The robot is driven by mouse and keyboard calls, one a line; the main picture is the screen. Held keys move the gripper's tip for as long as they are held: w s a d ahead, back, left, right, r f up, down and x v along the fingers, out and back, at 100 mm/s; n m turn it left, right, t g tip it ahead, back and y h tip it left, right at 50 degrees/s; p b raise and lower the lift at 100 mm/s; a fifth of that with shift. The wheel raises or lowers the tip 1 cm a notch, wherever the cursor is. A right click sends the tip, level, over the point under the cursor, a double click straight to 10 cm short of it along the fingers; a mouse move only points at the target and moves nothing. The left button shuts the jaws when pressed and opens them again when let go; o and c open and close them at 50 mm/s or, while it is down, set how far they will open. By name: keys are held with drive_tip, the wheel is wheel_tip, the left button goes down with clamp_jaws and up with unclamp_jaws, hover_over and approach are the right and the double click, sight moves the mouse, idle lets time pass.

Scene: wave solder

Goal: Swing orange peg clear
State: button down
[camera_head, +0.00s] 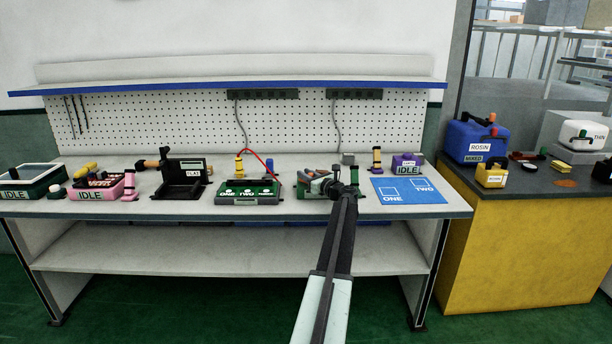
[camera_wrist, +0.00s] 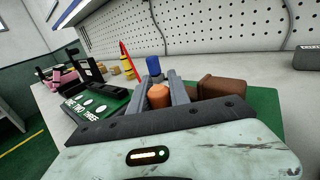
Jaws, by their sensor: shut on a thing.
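The orange peg (camera_wrist: 158,97) shows in the wrist view between the two grey fingers of my gripper (camera_wrist: 160,84), which is shut on it. Its lower part is hidden. A blue cylinder (camera_wrist: 153,66) stands just beyond the fingertips. A green board (camera_wrist: 92,107) marked ONE, TWO, THREE lies left of my gripper; it also shows in the head view (camera_head: 249,200). In the head view my gripper (camera_head: 336,188) is over the bench right of that board, and I cannot make out the peg there.
A brown block (camera_wrist: 222,87) sits close right of my fingers. A red cable (camera_head: 264,163) arcs above the green board. A blue mat (camera_head: 409,196) marked ONE and TWO lies right of my gripper, with a purple device (camera_head: 407,164) behind. A black fixture (camera_head: 184,180) stands at the left.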

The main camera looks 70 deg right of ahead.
idle(0.3)
drive_tip(key=c, duration=1.2)
unclamp_jaws()
drive_tip(key=v, duration=0.7)
drive_tip(key=shift+s+a, duration=0.2)
drive_tip(key=shift+s, duration=0.1)
